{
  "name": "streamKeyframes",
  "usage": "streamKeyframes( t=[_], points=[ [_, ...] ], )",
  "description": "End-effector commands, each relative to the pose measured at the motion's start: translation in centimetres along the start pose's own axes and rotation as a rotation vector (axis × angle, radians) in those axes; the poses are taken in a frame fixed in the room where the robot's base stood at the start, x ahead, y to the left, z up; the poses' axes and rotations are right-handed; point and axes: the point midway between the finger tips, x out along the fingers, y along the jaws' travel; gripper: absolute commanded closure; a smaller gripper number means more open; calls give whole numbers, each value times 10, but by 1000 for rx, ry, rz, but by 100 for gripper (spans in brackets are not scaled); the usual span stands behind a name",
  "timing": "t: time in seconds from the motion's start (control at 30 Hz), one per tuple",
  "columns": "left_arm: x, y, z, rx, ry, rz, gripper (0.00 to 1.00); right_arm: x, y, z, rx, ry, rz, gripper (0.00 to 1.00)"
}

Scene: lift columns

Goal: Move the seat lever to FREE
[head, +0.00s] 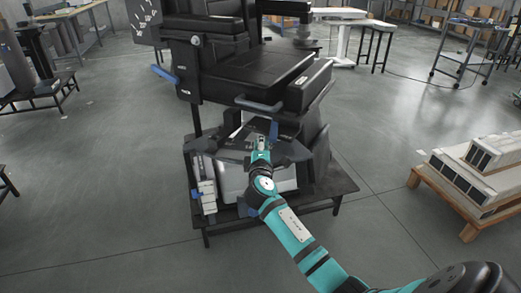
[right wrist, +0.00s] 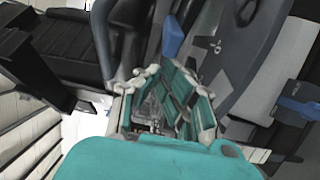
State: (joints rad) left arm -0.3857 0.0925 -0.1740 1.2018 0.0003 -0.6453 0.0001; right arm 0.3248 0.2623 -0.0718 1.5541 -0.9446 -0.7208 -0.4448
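The seat (head: 255,75) is a large black chair unit on a dark low platform. A blue lever (head: 273,129) hangs upright below the front of its cushion; a blue lever end (right wrist: 173,37) also shows in the right wrist view, just beyond my fingertips. A dark grey panel with pale markings (head: 236,140) lies beside it; the markings are too small to read. My right gripper (head: 262,146) is just below and left of the blue lever. In the right wrist view its fingers (right wrist: 163,78) stand apart with no lever clearly between them. My left gripper is out of view.
A wooden pallet with white boxes (head: 480,165) stands at the right. Open floor lies on both sides.

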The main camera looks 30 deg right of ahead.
Motion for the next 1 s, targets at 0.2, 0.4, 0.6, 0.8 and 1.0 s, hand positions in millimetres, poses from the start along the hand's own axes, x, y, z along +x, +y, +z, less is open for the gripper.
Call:
streamKeyframes(
  t=[0.2, 0.4, 0.6, 0.8, 1.0],
  points=[
    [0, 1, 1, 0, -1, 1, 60, -35, -3, 1, 0, -1, -5, 100],
    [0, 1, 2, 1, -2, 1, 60, -79, -3, -1, 0, 2, -5, 100],
    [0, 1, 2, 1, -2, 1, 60, -108, -2, -2, 0, 3, -4, 100],
    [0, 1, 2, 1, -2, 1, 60, -117, -1, -2, -1, 2, -2, 100],
    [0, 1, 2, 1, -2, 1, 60, -117, -1, -2, -1, 2, -2, 100]
  ],
)
